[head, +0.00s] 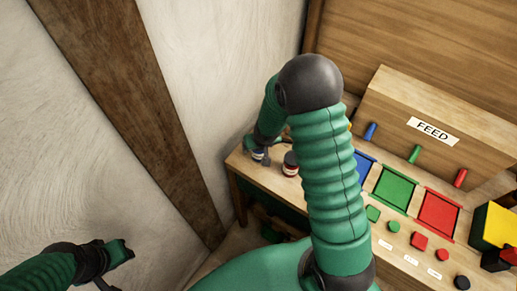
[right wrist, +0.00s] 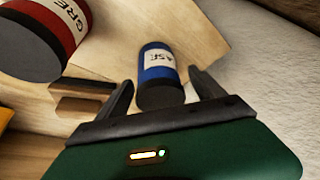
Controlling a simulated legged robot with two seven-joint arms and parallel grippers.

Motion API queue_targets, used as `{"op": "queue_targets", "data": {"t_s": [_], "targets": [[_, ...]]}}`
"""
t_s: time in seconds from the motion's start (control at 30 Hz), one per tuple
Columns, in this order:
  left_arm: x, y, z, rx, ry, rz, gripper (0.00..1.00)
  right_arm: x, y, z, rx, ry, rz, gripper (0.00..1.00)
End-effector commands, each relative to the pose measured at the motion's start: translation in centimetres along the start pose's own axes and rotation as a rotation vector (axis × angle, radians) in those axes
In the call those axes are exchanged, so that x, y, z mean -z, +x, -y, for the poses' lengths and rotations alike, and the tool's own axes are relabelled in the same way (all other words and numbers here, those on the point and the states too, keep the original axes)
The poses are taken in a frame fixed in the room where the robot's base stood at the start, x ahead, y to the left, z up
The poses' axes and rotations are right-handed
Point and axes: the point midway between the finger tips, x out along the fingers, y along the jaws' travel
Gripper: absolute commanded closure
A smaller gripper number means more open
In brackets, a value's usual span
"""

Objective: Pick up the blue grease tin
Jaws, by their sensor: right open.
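The blue grease tin (right wrist: 160,62) has a white label and a dark end, and it shows between the two fingers of my right gripper (right wrist: 160,80) in the right wrist view. The fingers are apart, with a gap on each side of the tin. In the head view the tin (head: 258,154) is at the table's left end, partly hidden by my right gripper (head: 263,150). A red grease tin (head: 290,164) stands just right of it and looms large at upper left in the right wrist view (right wrist: 45,30). My left gripper (head: 115,262) hangs at lower left, away from the table.
Blue, green and red trays (head: 397,188) line the wooden table, with small coloured blocks before them. A FEED box (head: 430,125) with coloured pegs stands behind. A yellow and black thing (head: 495,228) is at right. A pale wall (head: 215,90) is close on the left.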

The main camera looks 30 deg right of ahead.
Motion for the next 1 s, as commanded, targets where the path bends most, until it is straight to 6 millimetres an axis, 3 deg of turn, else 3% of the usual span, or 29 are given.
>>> {"op": "queue_targets", "data": {"t_s": [0.07,0.67,1.0], "targets": [[0.0,-0.01,0.0,0.0,0.0,0.0,0.64,0.0,-0.08,-0.03,0.0,0.001,-0.001,0.22],[-0.01,0.0,0.0,0.0,0.0,0.0,0.64,0.01,-0.02,0.0,0.0,0.001,0.001,1.0],[0.02,-0.11,0.0,0.0,0.0,0.0,0.64,0.25,-0.44,-0.03,0.0,0.002,-0.002,1.0]]}}
